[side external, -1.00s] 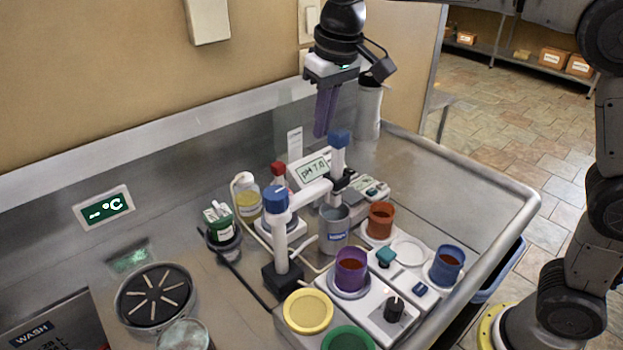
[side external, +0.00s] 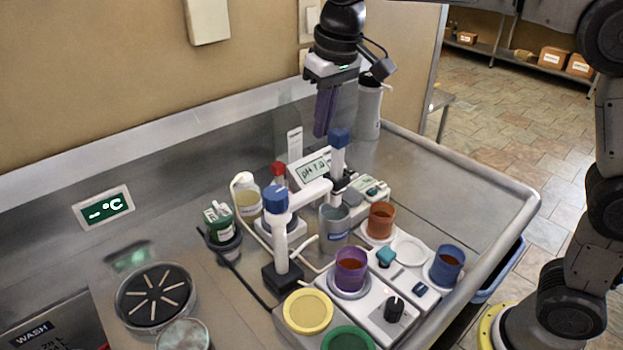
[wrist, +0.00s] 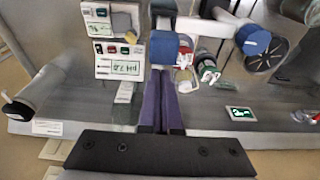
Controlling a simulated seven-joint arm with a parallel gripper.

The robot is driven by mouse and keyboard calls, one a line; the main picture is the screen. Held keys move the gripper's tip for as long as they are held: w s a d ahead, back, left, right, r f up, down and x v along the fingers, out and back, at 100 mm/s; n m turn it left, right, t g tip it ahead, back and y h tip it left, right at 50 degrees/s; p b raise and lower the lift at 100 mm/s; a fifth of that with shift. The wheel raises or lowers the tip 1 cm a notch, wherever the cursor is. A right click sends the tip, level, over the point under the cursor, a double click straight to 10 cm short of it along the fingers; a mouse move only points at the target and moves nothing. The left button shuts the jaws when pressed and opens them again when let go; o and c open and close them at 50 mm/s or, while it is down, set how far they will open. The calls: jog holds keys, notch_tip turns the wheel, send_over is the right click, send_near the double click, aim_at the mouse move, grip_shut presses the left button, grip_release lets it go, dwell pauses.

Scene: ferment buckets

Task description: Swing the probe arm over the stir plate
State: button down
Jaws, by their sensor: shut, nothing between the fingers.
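The probe arm (side external: 313,194) is white and reaches from a blue-capped post (side external: 276,200) on a dark base to an upright probe with a blue top (side external: 339,138). The probe end stands by a grey labelled cup (side external: 334,222); its tip is hidden. The stir plate (side external: 375,312) is a white box with a black knob, at the front right, with a purple bucket (side external: 350,270) on it. My gripper (side external: 321,134) has long purple fingers, shut and empty, pointing down just behind the blue top. In the wrist view the shut fingertips (wrist: 160,72) are near the blue top (wrist: 163,47).
A pH meter (side external: 314,170) stands behind the probe. Orange (side external: 380,220) and blue (side external: 446,264) buckets stand to the right. Yellow (side external: 308,311) and green (side external: 349,338) lids lie in front. A green-labelled bottle (side external: 217,218) is at left.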

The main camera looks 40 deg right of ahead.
aim_at(340, 129)
dwell(0.4)
jog(key=shift+s+d, duration=0.15)
jog(key=shift+s, duration=0.7)
jog(key=shift+s+d, duration=0.15)
jog(key=shift+s, duration=0.75)
jog(key=s, duration=0.3)
jog(key=shift+a, duration=0.1)
jog(key=shift+s, duration=0.1)
jog(key=shift+s+a, duration=0.25)
jog(key=shift+s, duration=0.5)
jog(key=shift+s+a, duration=0.25)
jog(key=shift+s, duration=0.45)
